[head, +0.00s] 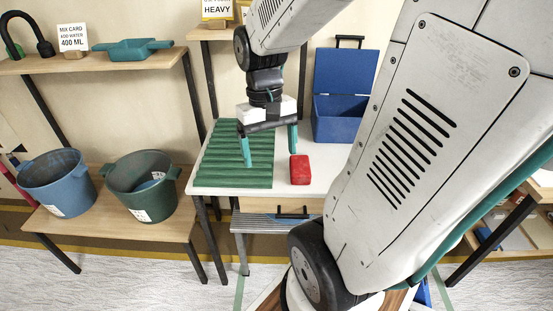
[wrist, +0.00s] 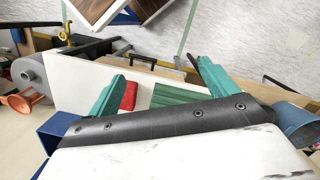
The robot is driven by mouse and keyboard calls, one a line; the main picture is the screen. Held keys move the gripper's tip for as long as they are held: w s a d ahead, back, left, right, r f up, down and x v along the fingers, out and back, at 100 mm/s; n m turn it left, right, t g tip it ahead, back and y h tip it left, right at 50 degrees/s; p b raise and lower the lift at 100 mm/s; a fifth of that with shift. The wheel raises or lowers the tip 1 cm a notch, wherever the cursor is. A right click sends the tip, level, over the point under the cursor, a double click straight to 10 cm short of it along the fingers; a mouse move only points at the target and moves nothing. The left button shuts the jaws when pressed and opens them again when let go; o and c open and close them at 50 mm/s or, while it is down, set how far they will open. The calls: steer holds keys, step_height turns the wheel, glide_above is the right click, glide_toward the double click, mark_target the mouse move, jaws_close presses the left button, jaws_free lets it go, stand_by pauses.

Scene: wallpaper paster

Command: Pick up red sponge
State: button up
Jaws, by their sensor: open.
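The red sponge (head: 300,170) is a small red block on the white table (head: 315,184), just right of the green ridged mat (head: 234,178). My gripper (head: 269,159) has teal fingers pointing down, spread apart with nothing between them. It hovers over the right part of the mat, with its right finger close to the sponge in the head view. In the wrist view the sponge (wrist: 129,96) shows beside the left finger, which partly covers it, and the mat (wrist: 178,95) shows between the fingers. I cannot tell the exact height of the fingertips above the table.
An open blue box (head: 340,118) stands behind the sponge at the table's back right. A shelf on the left holds a blue bucket (head: 58,183) and a green bucket (head: 143,186). A teal scoop (head: 132,50) lies on the upper shelf. The table front near the sponge is clear.

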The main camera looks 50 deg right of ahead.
mark_target(300, 162)
steer(key=w+d+f+m, duration=0.1)
steer(key=d+f, duration=0.4)
steer(key=d, duration=0.1)
steer(key=w+d+f+m, duration=0.1)
steer(key=d+f+m, duration=0.1)
steer(key=d+f, duration=0.3)
steer(key=w+d+f+m, duration=0.1)
steer(key=w+d+f, duration=0.1)
steer(key=d+f, duration=0.3)
steer(key=shift+w+d+m+y, duration=0.1)
steer(key=shift+d+m+y, duration=0.2)
steer(key=shift+d, duration=0.85)
steer(key=shift+t+h, duration=0.5)
steer(key=shift+t, duration=0.2)
steer(key=w+d, duration=0.3)
steer(key=shift+d+f, duration=0.15)
steer(key=shift+f, duration=0.2)
steer(key=shift+d+f, duration=0.1)
steer(key=shift+f, duration=0.1)
steer(key=f, duration=0.7)
steer(key=shift+s+f, duration=0.15)
steer(key=shift+s, duration=0.1)
steer(key=c, duration=1.1)
